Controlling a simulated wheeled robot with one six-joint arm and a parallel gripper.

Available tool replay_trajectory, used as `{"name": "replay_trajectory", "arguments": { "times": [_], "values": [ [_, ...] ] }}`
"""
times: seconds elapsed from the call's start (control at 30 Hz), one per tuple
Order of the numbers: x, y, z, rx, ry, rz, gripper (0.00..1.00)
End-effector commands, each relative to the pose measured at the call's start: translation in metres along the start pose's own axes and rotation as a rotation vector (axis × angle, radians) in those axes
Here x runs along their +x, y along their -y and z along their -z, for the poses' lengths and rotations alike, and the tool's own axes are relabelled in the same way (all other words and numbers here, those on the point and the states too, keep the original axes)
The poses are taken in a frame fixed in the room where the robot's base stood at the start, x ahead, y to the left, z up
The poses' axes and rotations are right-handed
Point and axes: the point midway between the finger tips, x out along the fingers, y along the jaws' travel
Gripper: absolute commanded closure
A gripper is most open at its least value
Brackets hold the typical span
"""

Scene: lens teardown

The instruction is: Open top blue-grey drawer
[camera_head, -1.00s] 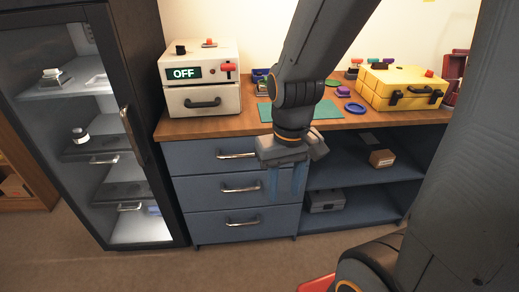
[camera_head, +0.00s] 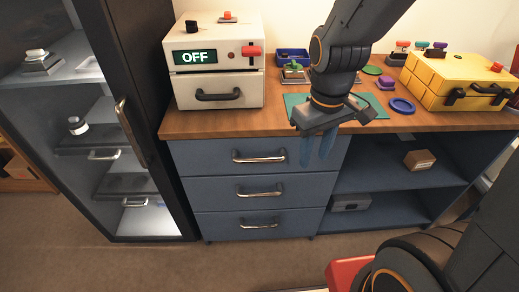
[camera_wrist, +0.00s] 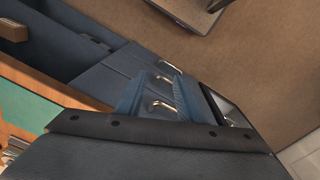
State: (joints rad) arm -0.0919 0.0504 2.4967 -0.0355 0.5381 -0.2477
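The top blue-grey drawer (camera_head: 210,156) is shut, just under the wooden worktop, with a horizontal metal bar handle (camera_head: 258,157). My gripper (camera_head: 317,150) hangs pointing down in front of the drawer unit's right end, right of that handle and apart from it. Its two blue fingers are spread with a gap and nothing between them. In the wrist view, the fingers (camera_wrist: 158,95) frame drawer handles; the nearest handle (camera_wrist: 161,105) appears to be the top drawer's. The gripper's body hides the lower part of that view.
Two more shut drawers (camera_head: 215,191) lie below. Open shelves with a small cardboard box (camera_head: 420,159) are to the right. A glass-door cabinet (camera_head: 150,185) stands close on the left. The worktop (camera_head: 290,127) holds a white OFF-display box (camera_head: 217,60) and yellow case (camera_head: 455,82).

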Motion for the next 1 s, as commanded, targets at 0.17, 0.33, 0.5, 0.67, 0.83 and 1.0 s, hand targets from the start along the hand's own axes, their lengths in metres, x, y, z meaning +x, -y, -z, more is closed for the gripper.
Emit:
{"name": "replay_trajectory", "arguments": {
  "times": [0.17,0.33,0.5,0.67,0.83,1.0],
  "values": [
    [0.025,0.030,0.067,-0.551,-0.047,-0.045,0.66],
    [0.037,0.060,0.111,-0.961,-0.078,-0.089,0.66],
    [0.042,0.076,0.130,-1.149,-0.089,-0.113,0.66],
    [0.057,0.076,0.133,-1.169,-0.088,-0.114,0.66],
    [0.084,0.075,0.136,-1.167,-0.087,-0.114,0.66],
    [0.106,0.074,0.139,-1.167,-0.087,-0.114,0.66]
  ]
}}
